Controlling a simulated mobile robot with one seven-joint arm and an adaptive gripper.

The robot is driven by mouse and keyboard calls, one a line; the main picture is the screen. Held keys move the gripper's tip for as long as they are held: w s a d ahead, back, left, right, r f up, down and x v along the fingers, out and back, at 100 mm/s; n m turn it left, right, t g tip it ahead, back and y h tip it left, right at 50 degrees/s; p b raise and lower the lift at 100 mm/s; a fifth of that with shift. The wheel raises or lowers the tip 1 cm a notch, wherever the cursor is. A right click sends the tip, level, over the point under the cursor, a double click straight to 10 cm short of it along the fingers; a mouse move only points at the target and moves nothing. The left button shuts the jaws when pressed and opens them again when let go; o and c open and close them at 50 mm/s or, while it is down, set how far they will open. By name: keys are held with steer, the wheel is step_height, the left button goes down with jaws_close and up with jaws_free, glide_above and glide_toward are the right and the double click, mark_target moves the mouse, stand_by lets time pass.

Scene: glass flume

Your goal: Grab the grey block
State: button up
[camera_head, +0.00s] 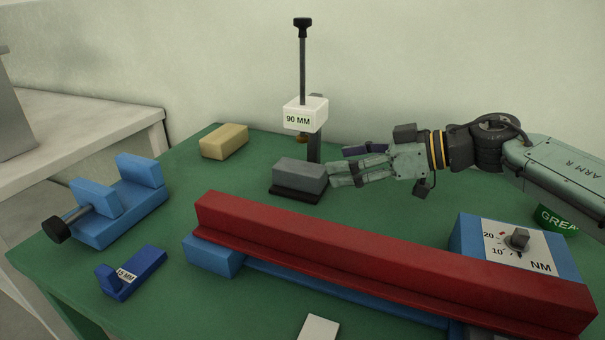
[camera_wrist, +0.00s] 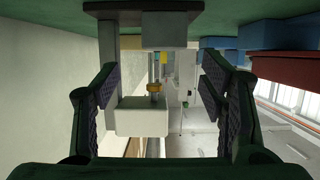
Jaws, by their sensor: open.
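The grey block (camera_head: 299,174) lies on the black base (camera_head: 296,194) of an upright stand in the head view. In the wrist view, which looks upside down, a grey block (camera_wrist: 164,30) shows near the top, between the lines of the two fingers. My gripper (camera_head: 338,168) is just right of the block, level and pointing left at it. In the wrist view my gripper (camera_wrist: 160,82) has its fingers wide apart with nothing held. Whether a fingertip touches the block I cannot tell.
The stand's white "90 MM" box (camera_head: 305,114) hangs above and behind the block. A long red beam (camera_head: 380,255) lies in front. A tan block (camera_head: 224,141), blue vise (camera_head: 120,205), blue "15 MM" piece (camera_head: 133,275) and "NM" dial box (camera_head: 515,245) stand around. Green table between is clear.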

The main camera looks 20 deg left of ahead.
mark_target(300, 166)
steer(key=x, duration=0.7)
steer(key=shift+s+a, duration=0.25)
steer(key=shift+a, duration=0.05)
steer(key=c, duration=1.5)
steer(key=shift+r, duration=0.1)
jaws_close()
